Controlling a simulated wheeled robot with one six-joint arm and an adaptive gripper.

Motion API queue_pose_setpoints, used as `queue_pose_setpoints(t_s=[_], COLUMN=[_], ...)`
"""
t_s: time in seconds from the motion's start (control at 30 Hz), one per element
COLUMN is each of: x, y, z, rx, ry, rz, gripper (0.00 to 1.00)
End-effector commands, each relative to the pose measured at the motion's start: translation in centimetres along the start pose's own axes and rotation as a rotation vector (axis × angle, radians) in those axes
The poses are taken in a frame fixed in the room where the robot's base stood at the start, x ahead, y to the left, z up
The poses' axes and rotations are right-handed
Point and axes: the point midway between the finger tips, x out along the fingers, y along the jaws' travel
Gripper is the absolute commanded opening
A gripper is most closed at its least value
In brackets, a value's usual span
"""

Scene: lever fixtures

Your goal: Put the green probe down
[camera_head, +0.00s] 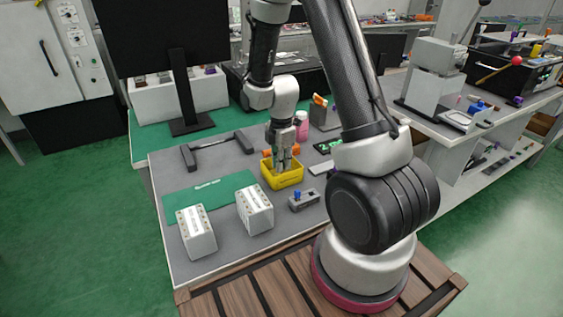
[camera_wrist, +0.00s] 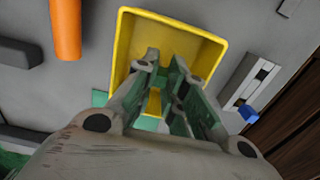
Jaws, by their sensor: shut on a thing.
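My gripper (camera_head: 282,166) points down into the yellow bin (camera_head: 284,182) on the grey table. In the wrist view, the fingertips (camera_wrist: 168,68) are over the open yellow bin (camera_wrist: 215,48). The fingers are shut on the green probe (camera_wrist: 177,75), of which only green parts show between and along them. Its full outline and lower end are hidden by the fingers. I cannot tell whether the probe touches the bin floor.
Two white boxes (camera_head: 255,210) stand near the table's front, by a green mat (camera_head: 210,194). An orange cylinder (camera_wrist: 66,28) lies beside the bin. A dark-ended bar handle (camera_head: 216,143) is at left.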

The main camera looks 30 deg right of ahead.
Motion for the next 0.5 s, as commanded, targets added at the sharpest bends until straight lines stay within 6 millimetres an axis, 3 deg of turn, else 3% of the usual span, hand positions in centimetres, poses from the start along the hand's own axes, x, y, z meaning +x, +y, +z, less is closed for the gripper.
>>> queue_pose_setpoints(t_s=[0.1,0.13,0.23,0.5], x=[0.27,0.26,0.23,0.21], y=[-0.01,0.00,0.00,0.00], z=[0.00,0.00,0.00,0.00], rx=[0.000,0.000,0.000,0.000], ry=[0.000,0.000,0.000,0.000], rz=[-0.001,0.000,0.000,0.000], gripper=[0.00,0.16,0.34,0.34])
